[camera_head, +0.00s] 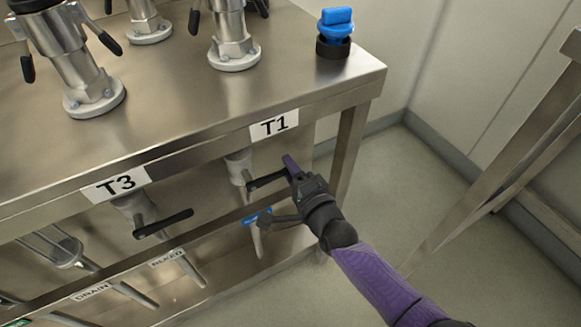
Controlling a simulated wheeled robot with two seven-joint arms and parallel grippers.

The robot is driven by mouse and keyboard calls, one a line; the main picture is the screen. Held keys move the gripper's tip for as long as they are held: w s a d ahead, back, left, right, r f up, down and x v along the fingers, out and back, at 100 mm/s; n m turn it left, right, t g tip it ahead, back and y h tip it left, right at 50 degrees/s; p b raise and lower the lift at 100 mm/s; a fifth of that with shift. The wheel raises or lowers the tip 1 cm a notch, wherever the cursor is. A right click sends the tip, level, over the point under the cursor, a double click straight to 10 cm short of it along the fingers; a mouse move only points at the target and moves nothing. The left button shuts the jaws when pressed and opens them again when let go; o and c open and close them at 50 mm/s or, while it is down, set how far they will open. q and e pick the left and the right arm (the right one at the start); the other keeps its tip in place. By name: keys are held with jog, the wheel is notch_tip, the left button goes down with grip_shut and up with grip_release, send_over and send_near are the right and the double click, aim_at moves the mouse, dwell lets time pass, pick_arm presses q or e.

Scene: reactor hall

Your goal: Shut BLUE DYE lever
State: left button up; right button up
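A small blue label (257,216) sits on the lower rail beneath T1; its text is too small and partly covered to read. A pipe end (257,242) hangs below it. Above it, under the T1 sign (274,126), a valve has a black lever handle (266,181) pointing right. My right gripper (280,190) comes in from the lower right, its fingers spread apart, one purple tip beside the end of the T1 lever and the other part near the blue label. I cannot tell whether it touches the lever. My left gripper is not in view.
The steel bench (190,150) carries several metal fittings and a blue-topped cap (335,33). A T3 valve with a black lever (163,224) is at left. MIXED (168,258) and DRAIN (92,291) labels are below. A metal frame (500,160) stands right, with open floor between.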

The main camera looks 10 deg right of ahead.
jog(key=shift+o, duration=1.1)
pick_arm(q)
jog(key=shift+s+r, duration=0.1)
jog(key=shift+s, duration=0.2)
pick_arm(e)
jog(key=shift+s+r, duration=0.1)
jog(key=shift+s, duration=0.1)
pick_arm(q)
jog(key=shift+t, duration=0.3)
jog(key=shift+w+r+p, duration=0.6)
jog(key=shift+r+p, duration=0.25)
jog(key=shift+p, duration=0.25)
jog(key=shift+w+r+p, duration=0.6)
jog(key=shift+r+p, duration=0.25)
jog(key=shift+p, duration=0.2)
pick_arm(e)
jog(key=v, duration=0.9)
jog(key=shift+s, duration=0.2)
jog(key=shift+d, duration=0.1)
